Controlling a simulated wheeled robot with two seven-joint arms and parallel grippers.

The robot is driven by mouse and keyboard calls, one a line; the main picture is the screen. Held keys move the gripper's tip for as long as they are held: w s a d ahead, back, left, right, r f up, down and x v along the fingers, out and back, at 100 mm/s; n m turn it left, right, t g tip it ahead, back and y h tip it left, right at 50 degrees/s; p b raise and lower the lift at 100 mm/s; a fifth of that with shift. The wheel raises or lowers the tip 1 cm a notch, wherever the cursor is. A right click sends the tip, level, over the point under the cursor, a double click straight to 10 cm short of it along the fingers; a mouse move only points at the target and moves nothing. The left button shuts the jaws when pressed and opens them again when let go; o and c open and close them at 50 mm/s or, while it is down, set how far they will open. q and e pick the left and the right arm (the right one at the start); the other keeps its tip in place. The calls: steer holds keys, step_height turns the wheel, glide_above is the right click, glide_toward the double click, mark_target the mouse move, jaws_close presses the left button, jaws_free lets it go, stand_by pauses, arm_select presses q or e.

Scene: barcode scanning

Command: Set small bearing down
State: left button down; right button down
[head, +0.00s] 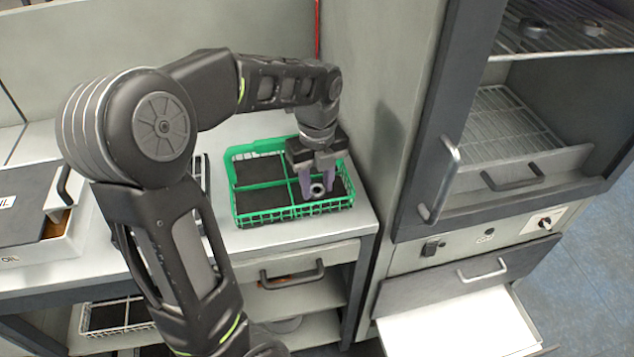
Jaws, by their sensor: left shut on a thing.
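My left gripper (317,184) points down over the right front part of a green basket (290,211). It is shut on a small bearing (317,188), a grey ring that shows between its fingertips. The ring is at or just above the dark floor of the right front compartment; I cannot tell whether it touches. The basket is split by green dividers, and its other compartments look empty. My right gripper is not in view.
The basket stands on a grey worktop (300,237). A lidded box (35,215) sits at the left. A cabinet with an open chamber (510,130) stands at the right, with dark rings (534,28) on its upper rack. A drawer (455,325) below is pulled out.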

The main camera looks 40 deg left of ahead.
mark_target(317, 189)
arm_select(q)
steer(key=shift+f, duration=0.2)
steer(key=c, duration=0.9)
jaws_free()
steer(key=shift+r, duration=0.1)
steer(key=shift+c, duration=0.2)
steer(key=shift+r, duration=0.1)
step_height(317, 189, up, 12)
steer(key=p, duration=0.1)
